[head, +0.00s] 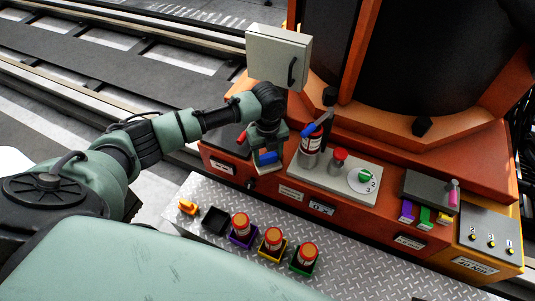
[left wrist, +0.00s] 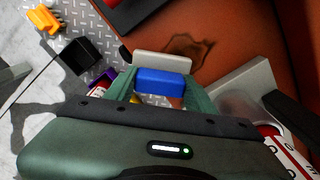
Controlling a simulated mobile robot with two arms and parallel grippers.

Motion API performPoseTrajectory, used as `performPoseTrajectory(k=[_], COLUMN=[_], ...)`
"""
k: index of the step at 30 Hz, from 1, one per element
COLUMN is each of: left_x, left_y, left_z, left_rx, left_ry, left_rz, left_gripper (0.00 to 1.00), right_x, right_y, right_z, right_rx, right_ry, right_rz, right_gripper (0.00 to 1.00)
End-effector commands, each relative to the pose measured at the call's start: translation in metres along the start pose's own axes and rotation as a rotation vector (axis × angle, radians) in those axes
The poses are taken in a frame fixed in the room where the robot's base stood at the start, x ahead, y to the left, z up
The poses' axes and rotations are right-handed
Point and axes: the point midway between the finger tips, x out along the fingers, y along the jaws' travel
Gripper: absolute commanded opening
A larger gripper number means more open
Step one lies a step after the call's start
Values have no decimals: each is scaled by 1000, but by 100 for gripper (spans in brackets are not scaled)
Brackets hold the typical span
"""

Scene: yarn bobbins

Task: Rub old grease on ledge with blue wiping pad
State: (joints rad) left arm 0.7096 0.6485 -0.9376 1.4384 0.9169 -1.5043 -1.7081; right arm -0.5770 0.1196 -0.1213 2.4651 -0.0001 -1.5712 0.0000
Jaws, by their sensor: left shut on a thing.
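My left gripper (head: 266,152) is shut on the blue wiping pad (head: 267,158), which shows between its green fingers. In the left wrist view the pad's blue block (left wrist: 160,82) has a pale, off-white slab at its far side. A brown, irregular grease stain (left wrist: 190,48) lies on the orange ledge (left wrist: 235,55), just beyond the pad's right end. I cannot tell whether the pad touches the ledge. In the head view the gripper hides the stain. My right gripper is not in view.
Several bobbins stand in coloured trays on the metal tread plate (head: 345,275) in front.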

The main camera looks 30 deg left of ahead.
Motion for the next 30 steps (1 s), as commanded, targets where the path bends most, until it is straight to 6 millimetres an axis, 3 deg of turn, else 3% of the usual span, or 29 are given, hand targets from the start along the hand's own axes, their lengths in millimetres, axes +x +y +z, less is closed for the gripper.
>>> performPoseTrajectory(k=[14, 30], left_x=[7, 6], left_y=[0, -24], left_z=[0, 24], left_rx=[0, 0], left_ry=[0, 0], left_rz=[0, 0], left_gripper=[22, 22], right_x=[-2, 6], right_y=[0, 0], right_z=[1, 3], right_rx=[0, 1], right_ry=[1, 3], right_rz=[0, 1], right_gripper=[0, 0])
